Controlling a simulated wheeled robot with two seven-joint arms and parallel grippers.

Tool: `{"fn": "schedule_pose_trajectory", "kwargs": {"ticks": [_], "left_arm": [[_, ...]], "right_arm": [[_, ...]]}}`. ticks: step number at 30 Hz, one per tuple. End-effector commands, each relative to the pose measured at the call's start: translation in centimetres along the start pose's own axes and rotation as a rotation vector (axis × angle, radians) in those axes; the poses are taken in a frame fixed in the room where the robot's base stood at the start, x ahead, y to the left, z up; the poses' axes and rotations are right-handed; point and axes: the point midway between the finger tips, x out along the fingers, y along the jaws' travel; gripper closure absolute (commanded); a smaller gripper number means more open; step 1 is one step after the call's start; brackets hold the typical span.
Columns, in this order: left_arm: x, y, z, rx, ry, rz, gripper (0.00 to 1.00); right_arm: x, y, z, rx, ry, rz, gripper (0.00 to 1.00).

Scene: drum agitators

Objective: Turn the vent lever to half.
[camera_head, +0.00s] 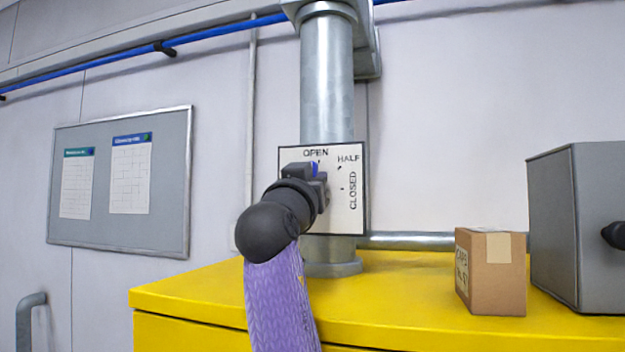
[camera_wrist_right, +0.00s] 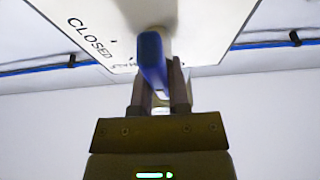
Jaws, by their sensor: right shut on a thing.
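The vent lever (camera_head: 315,169) is blue and sits on a white dial plate (camera_head: 345,215) fixed to a grey vertical pipe. The plate reads OPEN at the top, HALF at upper right and CLOSED down the right side. The bit of lever I see lies just below OPEN; my gripper hides the rest. The lever's blue handle (camera_wrist_right: 152,62) shows large in the right wrist view. My right gripper (camera_head: 318,186) is at the plate, shut on the lever, with its fingers (camera_wrist_right: 161,88) on either side of the handle. My left gripper is not in view.
A yellow cabinet top (camera_head: 400,290) lies below the plate. A cardboard box (camera_head: 497,273) and a grey box (camera_head: 555,225) with a black knob stand on it at right. A horizontal pipe (camera_head: 410,241) runs behind. A notice board (camera_head: 120,230) hangs at left.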

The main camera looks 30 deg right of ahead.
Motion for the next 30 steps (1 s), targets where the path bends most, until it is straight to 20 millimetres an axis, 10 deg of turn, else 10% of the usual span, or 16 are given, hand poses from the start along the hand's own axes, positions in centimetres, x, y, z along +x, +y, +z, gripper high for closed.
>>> {"fn": "schedule_pose_trajectory", "kwargs": {"ticks": [30], "left_arm": [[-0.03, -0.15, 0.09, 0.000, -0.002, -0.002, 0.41]], "right_arm": [[-0.05, 0.59, -0.14, 0.443, 0.005, 0.183, 1.00]]}}
